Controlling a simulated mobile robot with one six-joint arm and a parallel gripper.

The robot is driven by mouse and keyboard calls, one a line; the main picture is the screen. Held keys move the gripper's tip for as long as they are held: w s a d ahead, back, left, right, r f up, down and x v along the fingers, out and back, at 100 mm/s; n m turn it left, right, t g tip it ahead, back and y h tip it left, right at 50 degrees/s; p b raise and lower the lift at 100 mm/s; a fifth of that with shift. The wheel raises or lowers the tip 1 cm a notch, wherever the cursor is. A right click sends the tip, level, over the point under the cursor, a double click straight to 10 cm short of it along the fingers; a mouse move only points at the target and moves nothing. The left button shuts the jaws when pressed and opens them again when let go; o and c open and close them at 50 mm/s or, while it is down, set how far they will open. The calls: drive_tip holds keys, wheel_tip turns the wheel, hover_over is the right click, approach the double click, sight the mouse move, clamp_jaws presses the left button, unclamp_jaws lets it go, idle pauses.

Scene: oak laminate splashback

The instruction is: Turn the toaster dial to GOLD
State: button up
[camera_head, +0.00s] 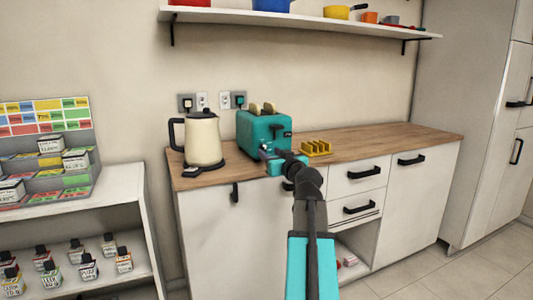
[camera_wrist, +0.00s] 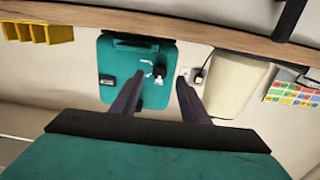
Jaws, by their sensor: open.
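The teal toaster (camera_head: 257,130) stands on the wooden counter with two slices of toast in its top. In the wrist view, which is upside down, its front face (camera_wrist: 118,52) shows a small dark dial (camera_wrist: 159,71) with white marks around it. The marks are too small to read, so I cannot tell the dial's setting. My gripper (camera_wrist: 160,77) is open, with one finger on each side of the dial in the picture. I see no clear contact. In the head view my gripper (camera_head: 266,154) is in front of the toaster and hides the dial.
A cream kettle (camera_head: 203,138) stands close to the left of the toaster. A yellow toast rack (camera_head: 316,148) is to its right. Wall sockets (camera_head: 202,101) are behind. The counter (camera_head: 400,138) is clear farther right. A shelf (camera_head: 300,20) with pots hangs above.

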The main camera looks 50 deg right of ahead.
sight(265, 150)
drive_tip(key=shift+x, duration=2.1)
drive_tip(key=shift+c, duration=0.3)
clamp_jaws()
